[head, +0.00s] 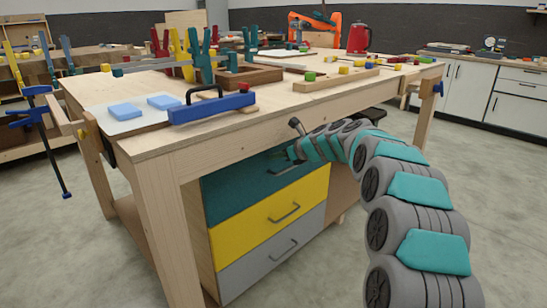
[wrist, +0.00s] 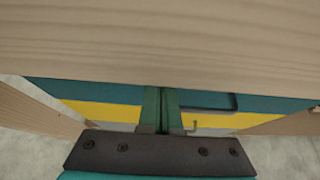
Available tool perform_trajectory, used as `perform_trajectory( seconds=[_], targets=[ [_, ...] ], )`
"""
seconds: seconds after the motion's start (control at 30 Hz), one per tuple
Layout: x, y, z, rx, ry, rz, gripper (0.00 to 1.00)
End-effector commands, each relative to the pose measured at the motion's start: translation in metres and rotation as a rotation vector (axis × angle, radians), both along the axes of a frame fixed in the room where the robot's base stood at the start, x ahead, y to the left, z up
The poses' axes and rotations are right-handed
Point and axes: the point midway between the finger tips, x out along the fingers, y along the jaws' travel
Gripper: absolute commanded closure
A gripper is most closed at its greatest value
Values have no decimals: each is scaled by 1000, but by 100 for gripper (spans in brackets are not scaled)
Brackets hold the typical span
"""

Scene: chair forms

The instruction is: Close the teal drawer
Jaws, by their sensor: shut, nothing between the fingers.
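The teal drawer (head: 240,187) is the top drawer of a cabinet under the wooden workbench (head: 200,145). Its front looks nearly in line with the drawers below; I cannot tell whether a small gap is left. Its dark handle (head: 286,168) is on the right part of the front. My gripper (head: 292,153) is at the upper right of the teal front, just under the bench top. In the wrist view my gripper (wrist: 162,96) has its green fingers together and empty, pointing at the teal front (wrist: 85,92), left of the handle (wrist: 212,101). Contact is unclear.
A yellow drawer (head: 250,228) and a grey drawer (head: 255,265) sit below. The bench edge (wrist: 160,45) overhangs close above my fingers. A bench leg (head: 165,235) stands left of the cabinet. The floor in front is clear.

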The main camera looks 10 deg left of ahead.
Motion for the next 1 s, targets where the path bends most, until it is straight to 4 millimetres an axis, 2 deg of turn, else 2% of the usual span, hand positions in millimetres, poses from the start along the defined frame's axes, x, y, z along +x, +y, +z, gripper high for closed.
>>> perform_trajectory(
  seconds=[0.17, 0.6, 0.77, 0.87, 0.97, 1.0],
  targets=[
    [-18, -34, 2, 0, 7, 0, 100],
    [-58, -89, 41, -3, 6, 2, 100],
    [-65, -97, 46, -6, 7, 7, 100],
    [-77, -97, 46, -36, -7, 38, 100],
    [-105, -93, 45, -117, -51, 129, 100],
    [-121, -92, 44, -163, -79, 179, 100]
  ],
)
